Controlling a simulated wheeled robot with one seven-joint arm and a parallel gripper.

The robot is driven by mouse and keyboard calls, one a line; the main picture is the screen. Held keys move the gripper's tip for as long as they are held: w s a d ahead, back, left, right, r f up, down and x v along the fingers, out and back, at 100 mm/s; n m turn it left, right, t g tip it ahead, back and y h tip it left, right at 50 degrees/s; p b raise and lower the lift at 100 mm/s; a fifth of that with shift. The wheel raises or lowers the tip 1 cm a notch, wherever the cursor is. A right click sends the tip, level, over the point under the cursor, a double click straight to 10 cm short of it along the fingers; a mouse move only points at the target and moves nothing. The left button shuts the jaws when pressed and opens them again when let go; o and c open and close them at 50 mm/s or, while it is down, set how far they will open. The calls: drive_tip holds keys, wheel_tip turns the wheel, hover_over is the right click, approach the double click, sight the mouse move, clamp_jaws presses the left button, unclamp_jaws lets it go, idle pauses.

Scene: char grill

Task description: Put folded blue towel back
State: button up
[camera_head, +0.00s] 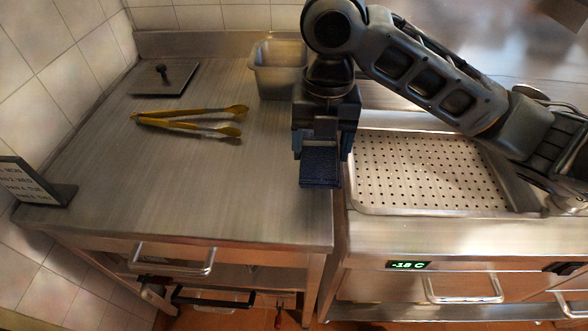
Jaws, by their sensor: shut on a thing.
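The folded blue towel (320,168) is a small dark blue block with a textured face. It shows just below my gripper (322,135), which points down at the right part of the steel counter. My gripper is shut on the towel. The towel is near the counter's right edge, beside the gap to the perforated tray. I cannot tell if it touches the surface. My gripper hides its upper part.
Yellow tongs (190,120) lie on the steel counter (180,190). A flat press with a knob (163,80) and a metal container (277,68) stand behind. A perforated tray (425,170) is at right, a small sign (35,182) at left. The counter's front middle is clear.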

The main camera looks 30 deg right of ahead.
sight(294, 185)
drive_tip(key=a+f, duration=0.1)
drive_tip(key=w+a, duration=0.1)
drive_tip(key=w+a+f, duration=0.1)
drive_tip(key=a, duration=0.1)
drive_tip(key=shift+w+f, duration=0.1)
drive_tip(key=shift+f, duration=0.25)
drive_tip(key=shift+f+p, duration=0.5)
drive_tip(key=shift+f, duration=1.55)
drive_tip(key=shift+f, duration=0.2)
drive_tip(key=o, duration=0.9)
drive_tip(key=shift+o, duration=0.2)
drive_tip(key=shift+r, duration=0.2)
wheel_tip(294, 185, up, 12)
drive_tip(key=shift+a, duration=0.1)
